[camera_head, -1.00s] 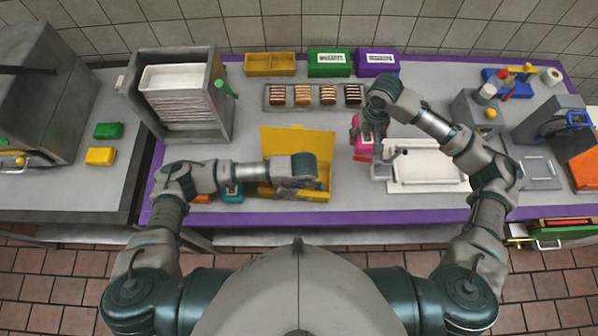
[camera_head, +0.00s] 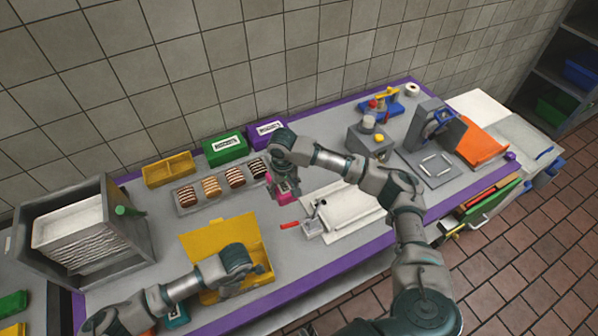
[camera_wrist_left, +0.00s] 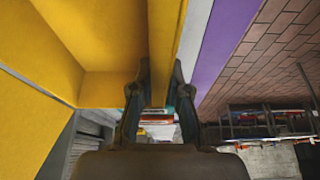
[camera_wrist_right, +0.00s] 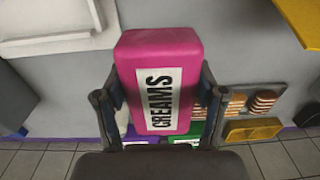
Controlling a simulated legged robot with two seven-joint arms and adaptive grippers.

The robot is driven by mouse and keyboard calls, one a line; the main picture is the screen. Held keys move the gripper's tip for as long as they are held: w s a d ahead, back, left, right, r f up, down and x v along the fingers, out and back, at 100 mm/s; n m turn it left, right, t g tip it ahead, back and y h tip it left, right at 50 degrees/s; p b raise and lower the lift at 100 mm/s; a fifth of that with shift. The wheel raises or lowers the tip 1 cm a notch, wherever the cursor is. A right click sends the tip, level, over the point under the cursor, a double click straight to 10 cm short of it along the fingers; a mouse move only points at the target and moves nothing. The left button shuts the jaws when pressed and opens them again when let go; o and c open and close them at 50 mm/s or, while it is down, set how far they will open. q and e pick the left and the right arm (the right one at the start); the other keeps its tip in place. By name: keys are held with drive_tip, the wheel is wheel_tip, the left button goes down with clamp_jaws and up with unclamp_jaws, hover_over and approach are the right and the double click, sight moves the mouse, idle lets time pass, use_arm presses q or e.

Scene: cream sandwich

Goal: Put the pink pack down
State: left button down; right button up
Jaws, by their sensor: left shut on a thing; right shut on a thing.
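The pink pack (camera_head: 283,188), labelled CREAMS in the right wrist view (camera_wrist_right: 188,50), is between the fingers of my right gripper (camera_wrist_right: 159,88), which is shut on it. It is over the counter between the cookie tray and the white board; I cannot tell whether its underside touches the counter. In the head view the gripper partly hides it. My left gripper (camera_wrist_left: 161,88) is shut on the front wall of the open yellow box (camera_wrist_left: 166,45). The box's raised lid also shows in the head view (camera_head: 212,236).
A tray of cookie stacks (camera_head: 179,208) lies left of the pack. Yellow, green (camera_head: 225,149) and purple (camera_head: 267,132) boxes stand behind it. A white board (camera_head: 345,207) with a metal fixture and a red piece (camera_head: 290,225) lie to the right and in front.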

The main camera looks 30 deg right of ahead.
drive_tip(key=w+d+f, duration=0.1)
drive_tip(key=w+d, duration=0.3)
drive_tip(key=w, duration=0.2)
hover_over(301, 186)
wheel_tip(301, 186, down, 9)
drive_tip(key=shift+s+f, duration=0.1)
drive_tip(key=shift+a+f, duration=0.25)
drive_tip(key=shift+f, duration=0.75)
drive_tip(key=shift+a+f, duration=0.25)
drive_tip(key=shift+f, duration=0.7)
drive_tip(key=shift+f, duration=0.1)
drive_tip(key=o, duration=0.9)
drive_tip(key=shift+d, duration=0.15)
drive_tip(key=shift+o, duration=1.3)
drive_tip(key=shift+d+f, duration=0.1)
drive_tip(key=shift+d, duration=0.15)
